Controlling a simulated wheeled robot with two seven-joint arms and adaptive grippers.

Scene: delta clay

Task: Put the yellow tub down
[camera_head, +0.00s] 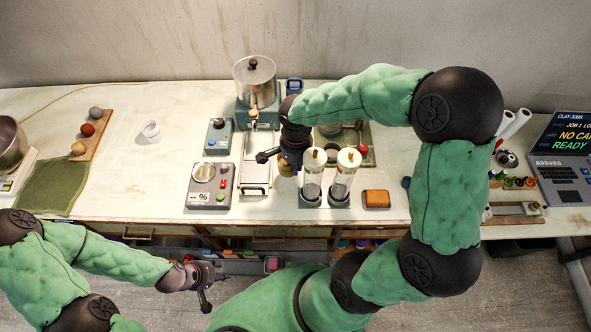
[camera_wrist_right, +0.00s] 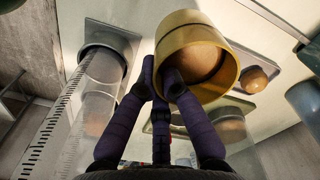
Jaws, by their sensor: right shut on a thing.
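The yellow tub (camera_wrist_right: 208,81) fills the upper middle of the right wrist view, tilted with its mouth toward the camera and brownish matter inside. My right gripper (camera_wrist_right: 160,80) is shut on the tub's rim at its left side. In the head view the right gripper (camera_head: 287,150) is over the table, behind the two clear cylinders. The tub shows there only as a small yellowish piece (camera_head: 287,168), mostly hidden under the gripper. My left gripper (camera_head: 207,282) is in front of the table edge, apart from everything, with its fingers spread and empty.
A scale (camera_head: 210,185) and an orange block (camera_head: 376,198) lie nearby. The table's left middle (camera_head: 140,180) is clear.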

